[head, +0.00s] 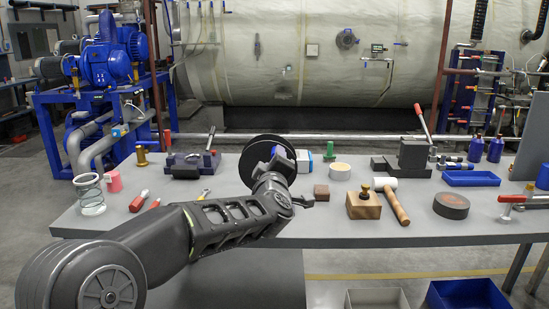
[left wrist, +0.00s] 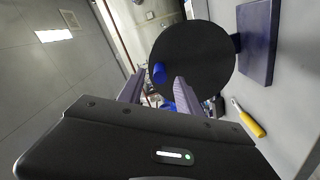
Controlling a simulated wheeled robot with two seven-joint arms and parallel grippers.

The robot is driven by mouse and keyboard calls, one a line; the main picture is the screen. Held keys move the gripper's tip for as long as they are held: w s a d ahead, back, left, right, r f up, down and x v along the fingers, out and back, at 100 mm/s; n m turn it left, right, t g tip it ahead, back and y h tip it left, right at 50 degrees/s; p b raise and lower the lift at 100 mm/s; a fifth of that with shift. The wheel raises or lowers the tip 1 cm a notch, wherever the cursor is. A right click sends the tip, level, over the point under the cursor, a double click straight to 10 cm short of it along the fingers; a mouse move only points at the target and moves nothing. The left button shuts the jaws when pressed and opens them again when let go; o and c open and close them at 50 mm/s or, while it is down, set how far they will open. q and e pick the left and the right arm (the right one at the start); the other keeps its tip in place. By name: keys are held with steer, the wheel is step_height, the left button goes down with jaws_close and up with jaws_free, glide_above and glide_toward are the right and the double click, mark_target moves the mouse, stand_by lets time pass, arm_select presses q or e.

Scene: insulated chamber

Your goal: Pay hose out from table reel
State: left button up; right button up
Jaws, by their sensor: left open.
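The table reel is a black disc (head: 250,160) standing upright on the grey table, partly hidden behind my left gripper (head: 276,168). In the left wrist view the reel's round face (left wrist: 205,55) fills the upper middle, with a blue base plate (left wrist: 258,42) to its right. A blue handle (left wrist: 158,73) sticks out from the disc near its edge. My left gripper (left wrist: 158,84) is open, its fingers on either side of the handle in the picture; I cannot tell whether they touch it. No hose can be made out. My right gripper is not in view.
On the grey table (head: 330,228), a wooden block (head: 363,206), a mallet (head: 397,205) and a dark round puck (head: 452,206) stand to the right. A yellow-handled tool (left wrist: 248,118) lies near the reel base.

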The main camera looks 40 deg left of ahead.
arm_select(q)
steer(key=v, duration=0.4)
steer(key=shift+s+d, duration=0.15)
steer(key=shift+s, duration=0.05)
stand_by(0.3)
steer(key=w+d+f+m+h+p, duration=0.1)
steer(key=w+d+f+m+h, duration=0.3)
steer(key=d+f, duration=0.35)
steer(key=w+d+f+m+h+p, duration=0.1)
steer(key=d+f+m+h, duration=0.35)
steer(key=d+f, duration=0.35)
steer(key=s+d+f+m+g+h+p, duration=0.1)
steer(key=s+d+f+m+g, duration=0.15)
steer(key=d+f, duration=0.45)
steer(key=s+d+f+m+g+h+p, duration=0.2)
steer(key=s+d+f+m, duration=0.1)
steer(key=f, duration=0.7)
steer(key=s+d+f+m+g+h+p, duration=0.1)
steer(key=s+d+f+g+p, duration=0.1)
steer(key=s+d+f, duration=0.3)
steer(key=s+d+f+m+g+h+p, duration=0.1)
steer(key=s+d+f+g, duration=0.3)
steer(key=s, duration=0.9)
steer(key=s+d+f+m+g+h+p, duration=0.1)
steer(key=s+d+f+g+p, duration=0.2)
steer(key=s+d+f, duration=0.2)
steer(key=s+f, duration=0.2)
steer(key=s, duration=0.2)
steer(key=shift+s+d, duration=0.15)
steer(key=shift+d, duration=0.15)
